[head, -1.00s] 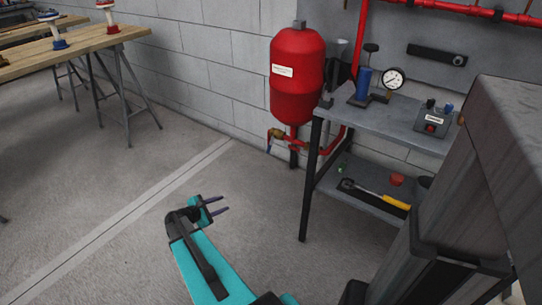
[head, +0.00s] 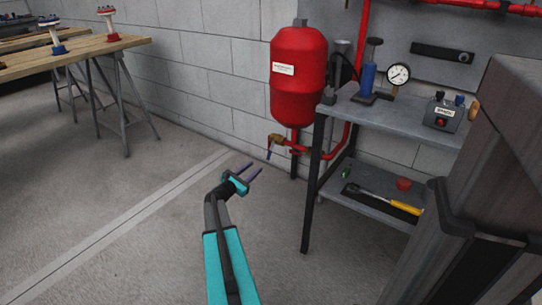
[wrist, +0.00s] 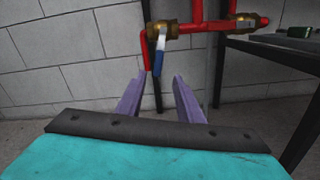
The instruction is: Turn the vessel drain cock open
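The red vessel (head: 298,78) hangs against the block wall, left of the grey workbench. Below it is a brass drain cock (head: 276,140) with a blue lever (head: 269,153) that hangs down. In the wrist view the brass cock (wrist: 163,30) is ahead, and its blue-tipped lever (wrist: 158,72) points down, appearing between my finger tips. My gripper (head: 254,172) is open and empty, with its two purple fingers apart. It is left of and below the cock in the head view, and no contact with the lever shows.
A second brass fitting (wrist: 241,22) sits on the red pipe to the right. The bench's dark front leg (head: 312,185) stands right of the gripper. The lower shelf (head: 370,211) carries a yellow-handled tool (head: 390,199). Floor to the left is clear.

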